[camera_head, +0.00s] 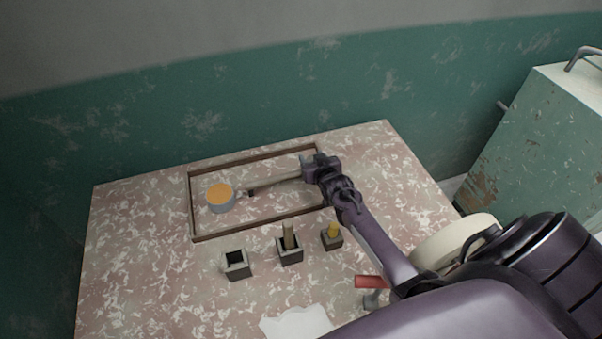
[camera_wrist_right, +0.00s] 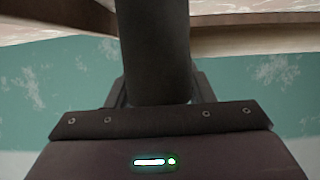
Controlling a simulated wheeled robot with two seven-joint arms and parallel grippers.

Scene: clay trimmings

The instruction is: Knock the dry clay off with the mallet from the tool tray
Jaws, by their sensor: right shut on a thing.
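The wooden-framed tool tray (camera_head: 258,157) lies on the mottled table. In it is a mallet with a grey, orange-topped round head (camera_head: 221,198) at the left and a pale handle (camera_head: 278,184) running right to my gripper. The join between head and handle is too small to make out. My right gripper (camera_head: 313,171) is shut on the handle's right end at the tray's right side. The right wrist view shows the dark grip (camera_wrist_right: 153,55) between the fingers. I cannot identify dry clay for certain. My left gripper is out of view.
Three small square holders stand in front of the tray: one empty-looking (camera_head: 236,266), one with a brown piece (camera_head: 289,250), one with a yellow piece (camera_head: 332,239). A red-handled tool (camera_head: 369,282) and white sheet (camera_head: 297,322) lie nearer. A cream round object (camera_head: 455,237) is partly hidden. A green cabinet (camera_head: 545,140) stands right.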

